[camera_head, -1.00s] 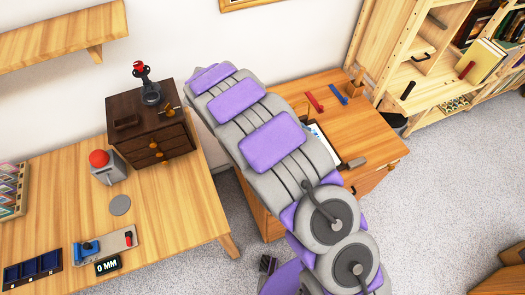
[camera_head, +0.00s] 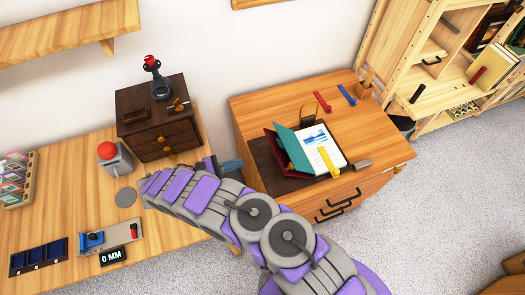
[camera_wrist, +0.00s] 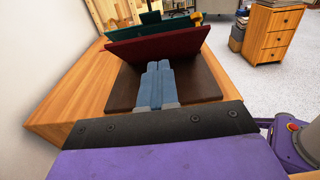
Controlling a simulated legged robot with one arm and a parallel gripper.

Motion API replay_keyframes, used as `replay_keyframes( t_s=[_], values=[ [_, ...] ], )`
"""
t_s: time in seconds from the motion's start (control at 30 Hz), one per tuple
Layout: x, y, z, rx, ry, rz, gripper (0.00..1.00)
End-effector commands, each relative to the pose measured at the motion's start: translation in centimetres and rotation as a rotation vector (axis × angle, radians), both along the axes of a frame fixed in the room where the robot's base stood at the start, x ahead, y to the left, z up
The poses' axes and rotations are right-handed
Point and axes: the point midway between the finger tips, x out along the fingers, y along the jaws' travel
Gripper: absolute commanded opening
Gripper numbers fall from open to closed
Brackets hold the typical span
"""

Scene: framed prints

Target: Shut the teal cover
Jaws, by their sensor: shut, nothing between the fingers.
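The teal cover (camera_head: 291,147) stands tilted up at the left side of an open book, whose white page (camera_head: 322,149) has a blue picture and a yellow strip. A maroon panel (camera_head: 271,145) leans up just left of the teal cover. In the wrist view the maroon panel (camera_wrist: 160,45) is nearer, with the teal cover (camera_wrist: 125,30) partly hidden behind it. My gripper (camera_head: 238,165) is left of the book. Its blue fingers (camera_wrist: 158,66) are shut and empty, pointing at the maroon panel over a dark brown mat (camera_wrist: 205,82).
The book lies on a wooden cabinet (camera_head: 250,107) with red and blue strips (camera_head: 346,95) at its back. A grey-handled item (camera_head: 361,163) lies right of the book. A left table (camera_head: 75,190) holds a dark drawer box (camera_head: 145,100) and a red-button box (camera_head: 115,160).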

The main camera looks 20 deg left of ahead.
Motion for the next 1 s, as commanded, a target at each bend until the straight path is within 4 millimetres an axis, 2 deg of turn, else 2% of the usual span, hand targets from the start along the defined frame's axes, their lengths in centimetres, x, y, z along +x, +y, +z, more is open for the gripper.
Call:
replay_keyframes(
  t_s=[0.27,0.67,1.0],
  values=[
    [1.7,-2.3,0.1,-0.001,-0.003,-0.003,0.00],
    [5.8,-8.0,-0.4,-0.003,-0.002,-0.004,0.00],
    [7.3,-9.9,1.9,-0.001,-0.003,-0.002,0.00]
  ],
)
